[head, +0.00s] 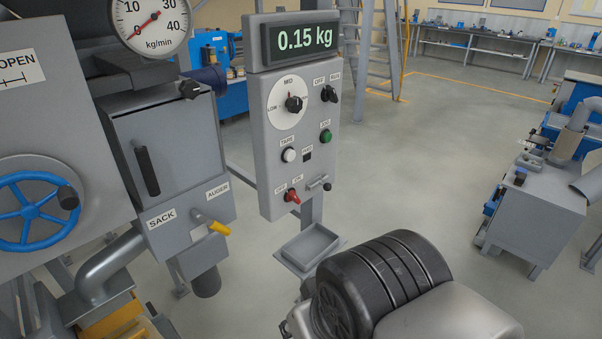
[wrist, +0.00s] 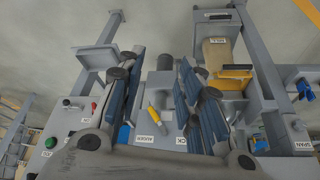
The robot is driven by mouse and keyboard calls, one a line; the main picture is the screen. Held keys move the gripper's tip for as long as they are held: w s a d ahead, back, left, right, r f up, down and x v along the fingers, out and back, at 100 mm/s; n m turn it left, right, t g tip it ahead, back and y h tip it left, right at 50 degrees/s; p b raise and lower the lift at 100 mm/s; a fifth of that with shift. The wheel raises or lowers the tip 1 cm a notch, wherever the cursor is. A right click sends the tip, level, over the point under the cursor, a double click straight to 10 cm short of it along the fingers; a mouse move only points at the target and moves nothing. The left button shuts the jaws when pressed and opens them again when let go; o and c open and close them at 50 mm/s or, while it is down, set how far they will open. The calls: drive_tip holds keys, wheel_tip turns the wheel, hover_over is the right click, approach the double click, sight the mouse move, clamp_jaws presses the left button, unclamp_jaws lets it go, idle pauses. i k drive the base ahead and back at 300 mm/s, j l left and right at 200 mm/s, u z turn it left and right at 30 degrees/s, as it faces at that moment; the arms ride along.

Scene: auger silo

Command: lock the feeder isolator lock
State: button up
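The grey control panel (head: 297,120) stands upright at the middle of the head view. Low on it is a red rotary switch (head: 292,196) with OFF and ON labels. A small metal latch or bolt (head: 318,183) sits just right of the switch. Which part is the isolator lock I cannot tell for sure. In the wrist view the panel's lower end shows at the left, with the red switch (wrist: 94,106). My gripper (wrist: 160,75) is open and empty in the wrist view, fingers well apart, with the panel to their left. Its fingers are not seen in the head view.
A grey tray (head: 310,245) sits below the panel. At left are the grey hopper with a blue handwheel (head: 35,212) and the auger box with a yellow-tipped lever (head: 212,224), which lies beyond my fingers in the wrist view. The floor (head: 440,150) right of the panel is clear.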

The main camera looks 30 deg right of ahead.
sight(327, 186)
drive_tip(key=i+l+z, duration=0.25)
drive_tip(key=i+l, duration=0.15)
drive_tip(key=i+l+z, duration=0.3)
drive_tip(key=i+l, duration=0.15)
